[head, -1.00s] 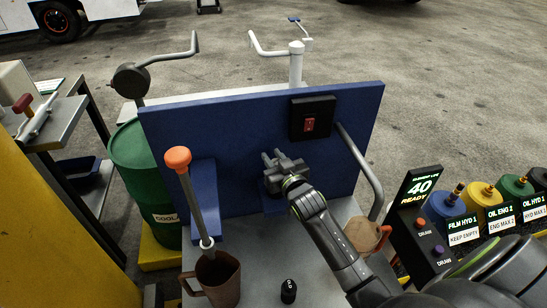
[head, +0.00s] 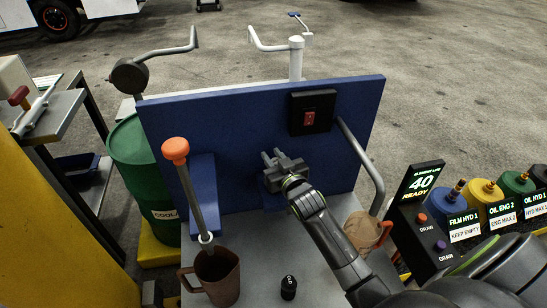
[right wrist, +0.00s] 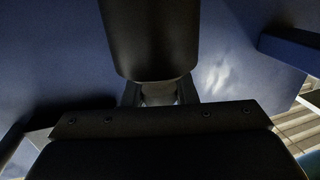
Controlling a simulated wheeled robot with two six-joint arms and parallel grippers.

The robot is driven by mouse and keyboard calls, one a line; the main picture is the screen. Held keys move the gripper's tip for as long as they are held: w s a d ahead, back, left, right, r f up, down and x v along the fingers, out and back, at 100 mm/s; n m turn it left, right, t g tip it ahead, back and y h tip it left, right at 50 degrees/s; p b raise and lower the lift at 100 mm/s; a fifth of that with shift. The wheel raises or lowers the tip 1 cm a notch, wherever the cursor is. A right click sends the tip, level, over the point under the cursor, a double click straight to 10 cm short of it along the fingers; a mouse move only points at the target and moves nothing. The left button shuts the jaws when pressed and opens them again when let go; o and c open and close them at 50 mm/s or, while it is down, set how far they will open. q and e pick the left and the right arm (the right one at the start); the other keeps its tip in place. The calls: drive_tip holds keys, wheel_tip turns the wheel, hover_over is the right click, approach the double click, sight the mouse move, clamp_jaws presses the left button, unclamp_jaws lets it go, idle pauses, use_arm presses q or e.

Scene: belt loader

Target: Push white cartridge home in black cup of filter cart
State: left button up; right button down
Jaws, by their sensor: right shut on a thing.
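My right gripper (head: 272,165) is in front of the blue upright panel of the cart (head: 225,130), below a black box with a red switch. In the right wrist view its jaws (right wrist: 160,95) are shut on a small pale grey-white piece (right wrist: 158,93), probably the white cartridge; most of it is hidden. A dark rounded body (right wrist: 150,38), possibly the black cup, covers the view just above the jaws. I cannot tell whether the pale piece is inside it or how deep. In the head view, the gripper hides the cartridge. My left gripper is not in view.
An orange-knobbed lever (head: 175,151) stands left of my gripper. A brown jug (head: 218,278), a small black cylinder (head: 289,288) and a tan pot (head: 364,231) sit on the grey deck. The black switch box (head: 312,112) and a grey bent pipe (head: 367,170) are close by.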

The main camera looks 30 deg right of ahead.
drive_tip(key=c, duration=1.1)
unclamp_jaws()
drive_tip(key=shift+f, duration=0.25)
drive_tip(key=shift+s, duration=0.35)
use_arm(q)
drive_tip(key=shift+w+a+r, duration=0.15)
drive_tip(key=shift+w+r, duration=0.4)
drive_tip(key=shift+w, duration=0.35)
use_arm(e)
drive_tip(key=s, duration=1.1)
drive_tip(key=s+r, duration=0.1)
drive_tip(key=s, duration=0.4)
drive_tip(key=shift+s+a, duration=0.25)
drive_tip(key=shift+s, duration=0.1)
